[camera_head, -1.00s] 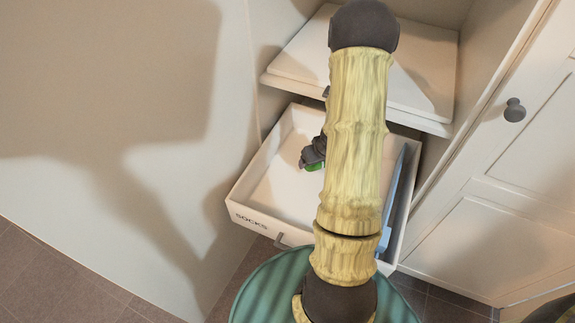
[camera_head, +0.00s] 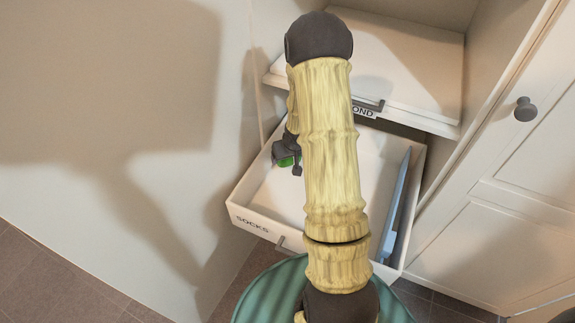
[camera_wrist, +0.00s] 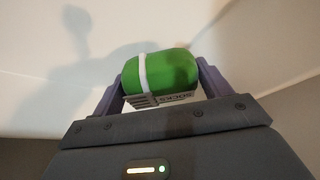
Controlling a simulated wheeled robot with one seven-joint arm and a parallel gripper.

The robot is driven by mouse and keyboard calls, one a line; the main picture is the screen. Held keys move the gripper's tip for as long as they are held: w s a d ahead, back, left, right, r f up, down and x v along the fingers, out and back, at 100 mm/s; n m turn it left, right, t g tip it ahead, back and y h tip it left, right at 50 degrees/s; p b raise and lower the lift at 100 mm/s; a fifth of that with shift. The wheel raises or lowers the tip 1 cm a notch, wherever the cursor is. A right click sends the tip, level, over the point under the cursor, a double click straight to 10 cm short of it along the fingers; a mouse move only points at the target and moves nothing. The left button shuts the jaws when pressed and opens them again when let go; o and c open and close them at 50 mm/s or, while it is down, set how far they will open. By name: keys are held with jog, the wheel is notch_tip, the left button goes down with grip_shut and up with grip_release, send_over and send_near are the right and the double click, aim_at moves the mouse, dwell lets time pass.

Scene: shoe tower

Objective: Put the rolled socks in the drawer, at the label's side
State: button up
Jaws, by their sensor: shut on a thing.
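The rolled socks (camera_wrist: 165,75) are a green bundle with a white band, held between the fingers of my gripper (camera_wrist: 160,92) in the wrist view. In the head view my gripper (camera_head: 291,158) is over the left part of the open drawer, with a bit of the green socks (camera_head: 286,161) showing. The drawer (camera_head: 290,200) is white, with the label "SOCKS" (camera_head: 252,225) on the left of its front. My arm hides part of the drawer. I cannot tell whether the socks touch its floor.
A blue upright piece (camera_head: 396,208) stands along the drawer's right side. A white shelf or upper drawer (camera_head: 405,75) with a partly hidden label ending "OND" (camera_head: 363,112) is behind and above. A cabinet door with a dark knob (camera_head: 525,109) is at right. The drawer's middle looks empty.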

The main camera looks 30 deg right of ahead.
aim_at(287, 172)
notch_tip(287, 172, down, 4)
jog(key=shift+f+b, duration=0.2)
jog(key=shift+b, duration=0.75)
jog(key=shift+w+a+f, duration=0.15)
jog(key=shift+f, duration=0.05)
jog(key=shift+f, duration=0.15)
jog(key=o, duration=1)
jog(key=p+v, duration=0.3)
jog(key=v, duration=0.9)
jog(key=shift+r+p, duration=0.25)
jog(key=shift+p, duration=0.15)
